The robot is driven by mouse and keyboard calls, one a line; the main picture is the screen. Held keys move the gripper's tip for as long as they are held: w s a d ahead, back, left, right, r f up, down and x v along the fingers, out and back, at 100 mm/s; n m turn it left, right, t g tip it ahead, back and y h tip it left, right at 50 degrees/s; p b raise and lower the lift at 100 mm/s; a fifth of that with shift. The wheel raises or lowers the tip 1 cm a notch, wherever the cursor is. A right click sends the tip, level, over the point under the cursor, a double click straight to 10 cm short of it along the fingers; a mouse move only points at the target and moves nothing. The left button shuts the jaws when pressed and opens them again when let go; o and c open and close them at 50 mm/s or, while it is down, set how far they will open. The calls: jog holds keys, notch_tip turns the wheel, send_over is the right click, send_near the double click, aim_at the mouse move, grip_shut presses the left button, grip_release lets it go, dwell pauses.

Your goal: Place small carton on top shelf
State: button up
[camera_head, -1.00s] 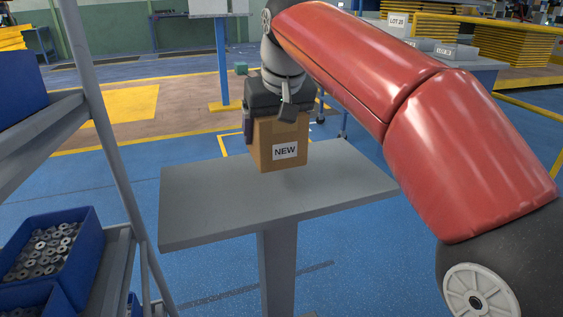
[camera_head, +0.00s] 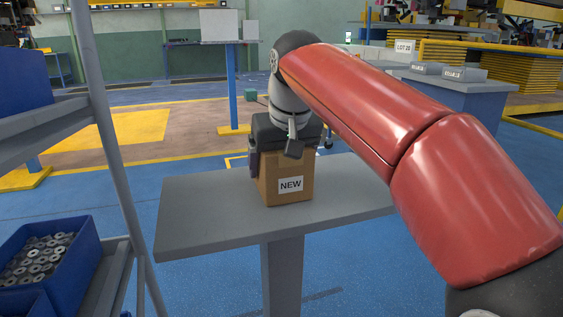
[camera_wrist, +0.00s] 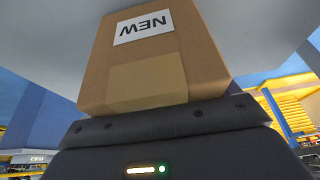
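The small carton (camera_head: 285,177) is a brown box with a white NEW label, upright over the grey pedestal table (camera_head: 200,210). I cannot tell whether its base touches the tabletop. My gripper (camera_head: 284,155) reaches it from above and behind, with a dark finger along its left side. In the wrist view the carton (camera_wrist: 155,68) sits upside down directly against my gripper's dark body; the fingers do not show there. A grey shelf rack stands at the left; its upper shelf (camera_head: 45,132) carries a blue bin and is cut off by the frame.
A lower rack shelf holds a blue bin (camera_head: 85,255) of metal rings. The rack's slanted grey post (camera_head: 110,150) stands between shelf and table. Behind are a blue post (camera_head: 231,90) and a bench with grey boxes (camera_head: 455,88). Blue floor lies open around the table.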

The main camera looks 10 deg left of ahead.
jog(key=shift+o, duration=1.1)
jog(key=shift+r, duration=0.1)
jog(key=shift+r, duration=0.3)
jog(key=p+v, duration=0.3)
jog(key=v, duration=0.8)
jog(key=shift+s+d+r+p, duration=0.1)
jog(key=shift+r+p, duration=0.15)
jog(key=shift+p, duration=0.1)
